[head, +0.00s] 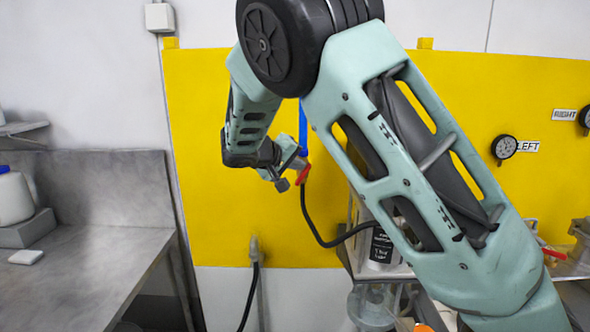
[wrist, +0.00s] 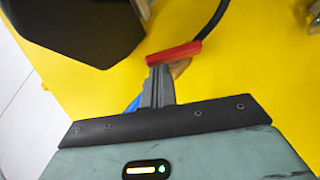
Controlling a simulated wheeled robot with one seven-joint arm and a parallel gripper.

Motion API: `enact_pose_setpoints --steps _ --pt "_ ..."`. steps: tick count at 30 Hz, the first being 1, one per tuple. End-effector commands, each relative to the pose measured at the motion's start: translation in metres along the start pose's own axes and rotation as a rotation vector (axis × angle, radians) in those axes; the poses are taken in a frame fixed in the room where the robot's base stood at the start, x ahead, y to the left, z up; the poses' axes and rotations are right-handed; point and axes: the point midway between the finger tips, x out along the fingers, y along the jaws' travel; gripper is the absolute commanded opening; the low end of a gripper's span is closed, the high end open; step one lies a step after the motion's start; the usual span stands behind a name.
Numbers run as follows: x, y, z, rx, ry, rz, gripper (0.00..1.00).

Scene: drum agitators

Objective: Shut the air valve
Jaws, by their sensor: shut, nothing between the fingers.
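The air valve has a red lever handle (head: 303,174), below a blue pipe (head: 303,125) on the yellow wall panel. In the wrist view the red handle (wrist: 173,53) lies nearly crosswise, just beyond the fingertips. A brownish bit of the valve body (wrist: 181,68) shows beside the fingers, and the rest is hidden. My gripper (head: 282,184) is shut and empty, just left of the handle in the head view. In the wrist view my gripper (wrist: 159,72) has its fingers together, close to the handle; I cannot tell whether they touch it.
A black hose (head: 311,222) curves from the valve towards a bench at right. The yellow panel (head: 215,180) is flat around the valve. A gauge (head: 504,147) labelled LEFT hangs at right. A steel counter (head: 85,260) stands at left.

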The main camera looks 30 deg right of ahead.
Motion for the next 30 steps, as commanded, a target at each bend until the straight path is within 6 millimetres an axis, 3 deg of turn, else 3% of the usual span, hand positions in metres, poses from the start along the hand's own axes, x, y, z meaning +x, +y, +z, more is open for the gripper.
enact_pose_setpoints --steps 8,30 --pt "0.006 0.001 0.005 0.088 -0.002 -0.083 0.00" --pt "0.020 0.018 0.020 0.538 -0.001 -0.532 0.00"
